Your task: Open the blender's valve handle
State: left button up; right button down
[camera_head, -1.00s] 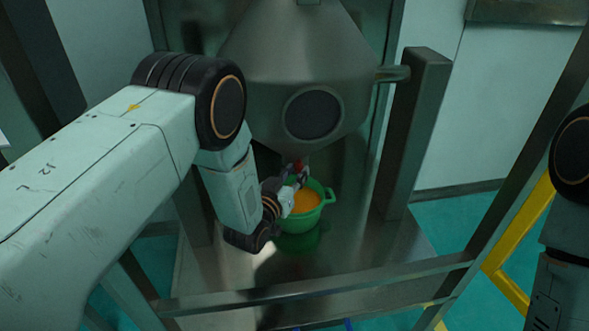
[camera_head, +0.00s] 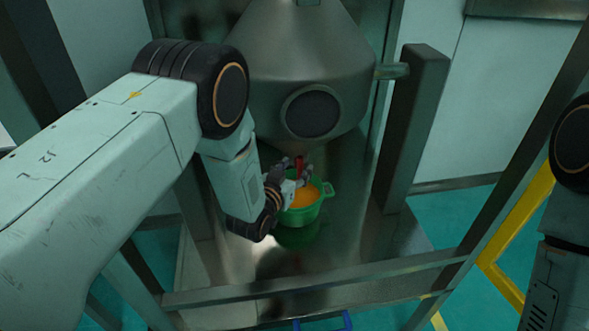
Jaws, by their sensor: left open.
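The metal blender (camera_head: 300,70) has a cone-shaped top and a dark round window. Its red valve handle (camera_head: 299,162) shows under the outlet, pointing up and down in the picture, small and partly covered by my fingers. My left gripper (camera_head: 297,168) is open, with a dark fingertip on each side of the red handle. I cannot tell whether the fingers touch it. A green pot (camera_head: 300,216) with orange contents stands below the outlet, partly hidden behind my gripper. My right arm shows at the right edge, but its gripper is out of view.
A metal frame surrounds the blender, with a thick post (camera_head: 412,130) on the right and a crossbar (camera_head: 320,284) in front. The metal shelf (camera_head: 345,250) is bare before the pot.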

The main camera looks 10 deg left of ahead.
pick_arm(q)
jog(key=v, duration=1.2)
jog(key=shift+r, duration=0.1)
dwell(0.4)
